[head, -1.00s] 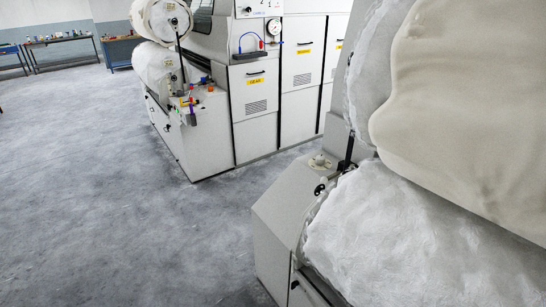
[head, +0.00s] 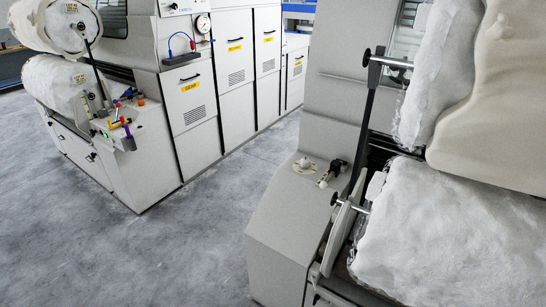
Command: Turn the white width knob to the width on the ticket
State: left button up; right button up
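A small pale knob (head: 305,162) sits on a round cream plate on top of the near machine's grey side cabinet (head: 285,215), right of centre in the head view. Its setting and any scale marks are too small to read. Beside it, to the right, is a small black-handled part with a pale stem (head: 328,174). Small pale labels with print, too small to read, show on the far machine's upper roll (head: 72,8) and lower roll (head: 80,78); I cannot tell whether one is the ticket. Neither of my grippers is in view.
Large white fibre rolls (head: 445,225) fill the right side, with a black upright lever (head: 370,110) beside them. The far machine (head: 150,150) stands at the left, with coloured tools on its ledge. A grey floor aisle (head: 215,215) runs clear between the machines.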

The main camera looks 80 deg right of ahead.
aim_at(305, 162)
jog(key=i, duration=1.9)
jog(key=z, duration=3.1)
